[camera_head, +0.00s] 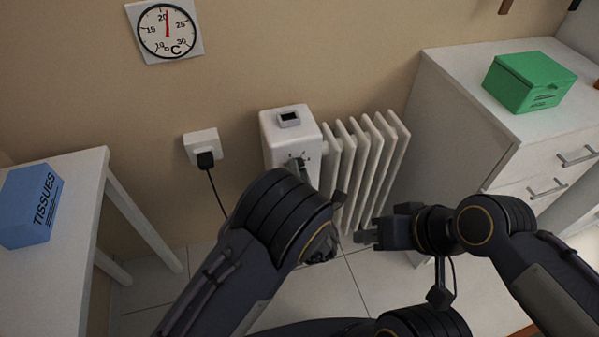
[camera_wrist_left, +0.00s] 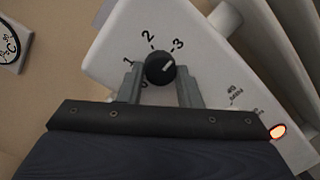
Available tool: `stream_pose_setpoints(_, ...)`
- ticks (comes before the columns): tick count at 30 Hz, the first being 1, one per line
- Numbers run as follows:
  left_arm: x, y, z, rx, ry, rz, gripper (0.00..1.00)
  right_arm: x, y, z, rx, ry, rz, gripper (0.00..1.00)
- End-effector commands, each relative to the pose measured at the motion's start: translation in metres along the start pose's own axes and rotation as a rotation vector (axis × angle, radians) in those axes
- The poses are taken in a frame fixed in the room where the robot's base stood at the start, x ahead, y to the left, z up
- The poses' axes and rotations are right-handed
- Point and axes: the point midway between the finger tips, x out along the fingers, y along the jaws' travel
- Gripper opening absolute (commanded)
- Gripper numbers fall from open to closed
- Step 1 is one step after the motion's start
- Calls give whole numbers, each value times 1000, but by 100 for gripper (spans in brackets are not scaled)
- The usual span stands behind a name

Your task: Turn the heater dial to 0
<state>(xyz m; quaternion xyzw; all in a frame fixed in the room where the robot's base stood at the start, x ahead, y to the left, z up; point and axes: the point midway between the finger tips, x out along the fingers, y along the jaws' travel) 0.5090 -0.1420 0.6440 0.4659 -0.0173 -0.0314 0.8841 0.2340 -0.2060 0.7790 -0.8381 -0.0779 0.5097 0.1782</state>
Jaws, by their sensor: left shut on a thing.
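The heater (camera_head: 366,165) is a white ribbed radiator with a white control box (camera_head: 291,128) at its left end. In the left wrist view, the round black dial (camera_wrist_left: 160,67) sits on the box face, with 0, 1, 2 and 3 printed around it. Its white pointer line slants to the upper right, roughly toward the 3. My left gripper (camera_wrist_left: 160,82) is shut on the dial, one finger at each side. In the head view, my left gripper (camera_head: 302,168) reaches the box face and largely hides the dial. My right gripper (camera_head: 364,238) is apart from the heater, lower right; its jaw gap is unclear.
An orange lamp (camera_wrist_left: 278,131) glows on the heater face. A plug (camera_head: 205,158) with a black cord is in the wall socket. A white table with a blue tissue box (camera_head: 30,206) stands left; a white cabinet (camera_head: 465,125) with a green box (camera_head: 528,82) stands right.

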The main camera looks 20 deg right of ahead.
Motion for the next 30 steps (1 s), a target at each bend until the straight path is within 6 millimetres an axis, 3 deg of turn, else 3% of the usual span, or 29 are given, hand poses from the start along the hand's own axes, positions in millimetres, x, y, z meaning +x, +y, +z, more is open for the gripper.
stream_pose_setpoints(11,0,-4,-2,-174,-11,15,9,19,9,10,0,0,0,36)
stream_pose_setpoints(30,0,-8,-3,-772,-46,67,9,73,33,37,0,0,0,36)
